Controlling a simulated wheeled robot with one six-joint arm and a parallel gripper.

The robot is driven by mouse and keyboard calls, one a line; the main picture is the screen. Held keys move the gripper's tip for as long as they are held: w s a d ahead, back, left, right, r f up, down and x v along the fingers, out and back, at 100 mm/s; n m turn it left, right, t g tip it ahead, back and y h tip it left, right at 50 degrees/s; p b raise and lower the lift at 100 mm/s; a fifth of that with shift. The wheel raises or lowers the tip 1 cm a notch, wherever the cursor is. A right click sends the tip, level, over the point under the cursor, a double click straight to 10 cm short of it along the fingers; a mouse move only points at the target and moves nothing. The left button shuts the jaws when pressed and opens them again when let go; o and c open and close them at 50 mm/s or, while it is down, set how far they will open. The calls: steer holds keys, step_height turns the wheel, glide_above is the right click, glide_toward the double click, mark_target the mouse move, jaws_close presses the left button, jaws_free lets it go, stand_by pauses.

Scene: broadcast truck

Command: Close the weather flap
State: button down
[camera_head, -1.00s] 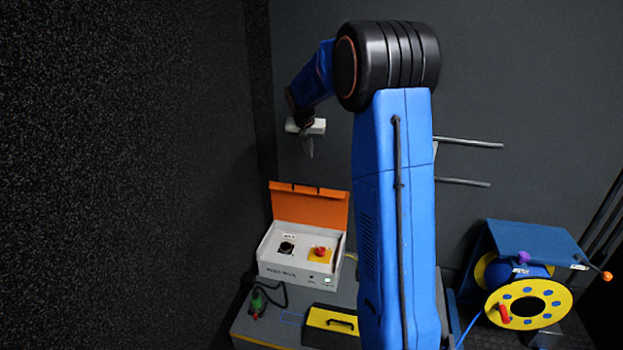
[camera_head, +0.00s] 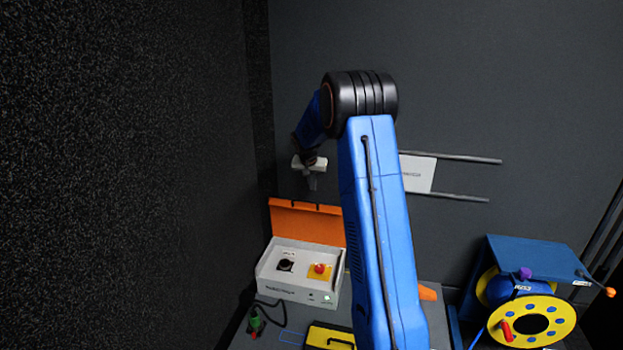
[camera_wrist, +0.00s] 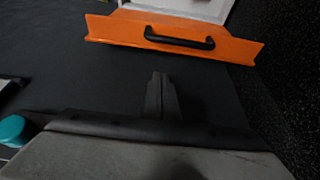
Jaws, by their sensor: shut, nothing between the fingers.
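The weather flap (camera_head: 307,222) is an orange panel standing open, raised at the back of a pale control box (camera_head: 295,290). In the wrist view the orange flap (camera_wrist: 230,48) crosses the top of the picture, with a black bar handle (camera_wrist: 180,40) on the face seen there. My gripper (camera_head: 312,183) is above the flap's upper edge in the head view, pointing down. In the wrist view its fingertips (camera_wrist: 160,76) are together and empty, with a dark gap between them and the flap. I see no contact.
The box carries a black knob (camera_head: 286,265) and a red button (camera_head: 320,268). A yellow-and-black case (camera_head: 330,337) and a green plug (camera_head: 256,322) lie in front. A cable reel (camera_head: 530,320) stands at right. A dark wall is close on the left; two rails (camera_head: 450,157) run along the back wall.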

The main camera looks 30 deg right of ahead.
steer(key=shift+s+a+f, duration=0.55)
steer(key=shift+f, duration=0.15)
steer(key=shift+s+a+f, duration=0.5)
steer(key=shift+f, duration=0.2)
steer(key=shift+a, duration=0.1)
